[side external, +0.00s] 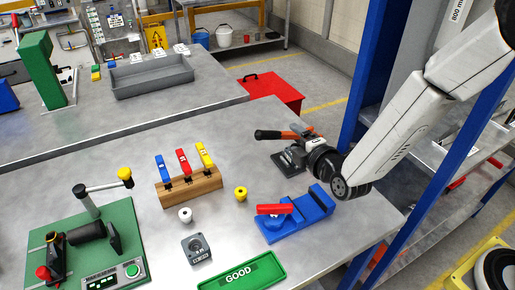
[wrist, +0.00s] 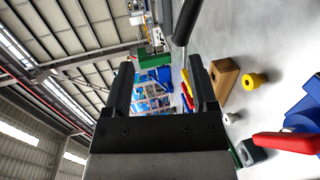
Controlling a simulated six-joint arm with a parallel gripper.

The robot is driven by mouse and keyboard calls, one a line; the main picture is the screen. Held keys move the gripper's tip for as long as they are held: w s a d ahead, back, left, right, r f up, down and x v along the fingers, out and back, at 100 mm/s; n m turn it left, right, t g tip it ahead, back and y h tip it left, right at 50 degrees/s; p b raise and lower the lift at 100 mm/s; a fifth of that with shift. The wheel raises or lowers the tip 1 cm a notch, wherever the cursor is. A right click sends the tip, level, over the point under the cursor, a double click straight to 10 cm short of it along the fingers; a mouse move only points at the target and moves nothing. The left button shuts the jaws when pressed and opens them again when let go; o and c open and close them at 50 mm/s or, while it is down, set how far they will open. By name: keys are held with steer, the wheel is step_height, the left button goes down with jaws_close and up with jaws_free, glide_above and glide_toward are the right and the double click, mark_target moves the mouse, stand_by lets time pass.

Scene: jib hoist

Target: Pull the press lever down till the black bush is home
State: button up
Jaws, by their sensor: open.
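A lever with a black grip (side external: 270,135) and an orange-red section lies beside the end of my arm. A dark bar (wrist: 184,22), apparently that grip, shows close by in the wrist view. My gripper (wrist: 160,72) is open, with nothing between its fingers; the bar is just outside the right-hand finger. A dark base (side external: 289,159) sits below the lever. I cannot tell whether that is the black bush.
A wooden block (side external: 190,188) holds blue, red and yellow handles. White (side external: 185,215) and yellow (side external: 241,194) flanged pieces stand near it. A blue vise (side external: 295,218) with a red handle, a grey block (side external: 197,248) and a green GOOD tray (side external: 242,272) are nearer the front.

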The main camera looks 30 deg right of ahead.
jaws_close()
steer(key=d+r+m+g+y, duration=0.3)
steer(key=r+m, duration=0.3)
steer(key=m, duration=1.4)
steer(key=shift+w+d+g, duration=0.2)
steer(key=shift+g, duration=0.5)
